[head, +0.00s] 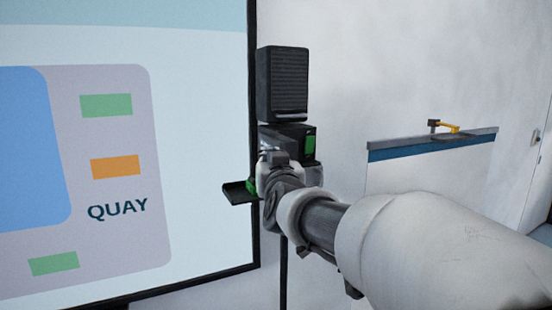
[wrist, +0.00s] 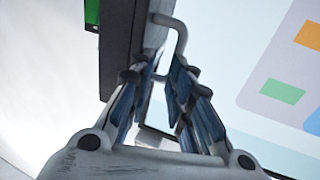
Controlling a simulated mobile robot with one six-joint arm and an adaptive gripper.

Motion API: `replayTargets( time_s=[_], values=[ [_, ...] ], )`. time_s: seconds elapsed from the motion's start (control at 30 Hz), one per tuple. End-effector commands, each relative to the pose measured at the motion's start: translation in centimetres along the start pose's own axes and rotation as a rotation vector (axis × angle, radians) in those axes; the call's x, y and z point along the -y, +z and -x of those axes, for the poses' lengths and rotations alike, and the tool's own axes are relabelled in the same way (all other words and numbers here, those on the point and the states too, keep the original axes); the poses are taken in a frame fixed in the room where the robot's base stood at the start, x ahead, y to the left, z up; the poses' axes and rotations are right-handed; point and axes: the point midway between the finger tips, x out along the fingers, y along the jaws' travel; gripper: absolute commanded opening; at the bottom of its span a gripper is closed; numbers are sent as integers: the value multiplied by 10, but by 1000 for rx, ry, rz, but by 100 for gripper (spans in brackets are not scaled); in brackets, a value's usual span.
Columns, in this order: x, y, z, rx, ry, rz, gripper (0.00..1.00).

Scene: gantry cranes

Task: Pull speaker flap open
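A black speaker (head: 282,85) with a ribbed front is mounted on the wall beside the screen. Under it is a dark box (head: 287,131) with a green patch on its right side. In the wrist view the box's dark side (wrist: 122,40) carries a thin grey bent handle (wrist: 182,38). My gripper (wrist: 164,70) is at this handle, its fingers apart, with the handle's lower part between the fingertips. No firm grip on it is visible. In the head view my wrist hides the fingers and the handle. Which panel is the flap, and whether it is open, I cannot tell.
A large screen (head: 205,60) marked QUAY fills the left, close to my gripper. A small dark ledge (head: 238,193) with something green sticks out below the box. A counter (head: 432,143) with a yellow-armed item (head: 447,127) stands to the right. A door is at the far right.

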Motion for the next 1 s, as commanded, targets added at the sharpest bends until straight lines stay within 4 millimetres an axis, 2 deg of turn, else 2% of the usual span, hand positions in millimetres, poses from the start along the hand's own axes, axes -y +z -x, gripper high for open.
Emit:
replayTargets(
  time_s=[0.03, 0.8, 1.0],
  values=[
    [-6, -2, -3, -8, 12, -3, 27],
    [-2, 2, -2, 1, 4, -1, 29],
    [7, 1, 2, 3, 0, -2, 29]
  ],
)
